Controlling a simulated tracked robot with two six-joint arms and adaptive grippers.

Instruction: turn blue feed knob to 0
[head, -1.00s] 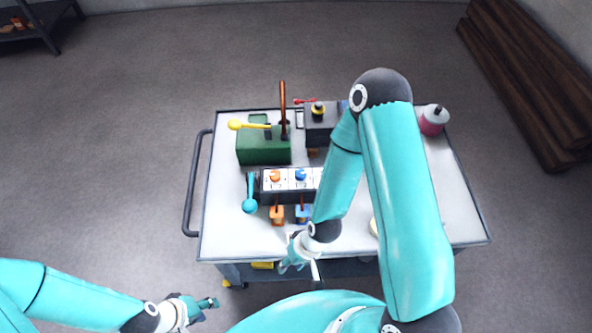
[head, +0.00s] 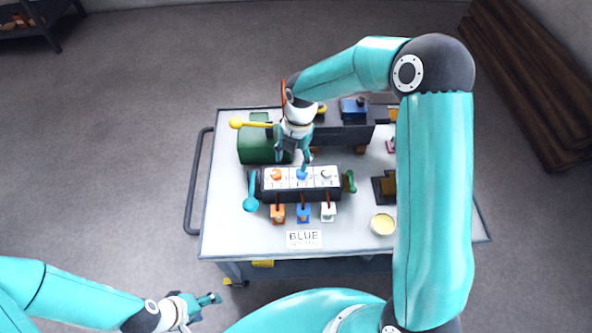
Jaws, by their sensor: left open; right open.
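The blue feed knob (head: 302,174) sits in the middle of a dark control box with a white top plate (head: 316,184). An orange knob (head: 277,174) is to its left and a white knob (head: 327,174) to its right. My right gripper (head: 296,158) is open just above and behind the blue knob, its fingers pointing down; one finger is close to the knob, and I cannot tell whether it touches. The blue knob's pointer and dial marks are too small to read. My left gripper (head: 208,301) is open and empty, off the cart at the lower left.
A card reading BLUE (head: 304,239) lies at the cart's front. Orange, blue and white tags hang before the box. A teal-ball lever (head: 251,204) and green handle (head: 349,181) flank it. A green block with yellow lever (head: 237,123) stands behind. A cream bowl (head: 383,224) is at right.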

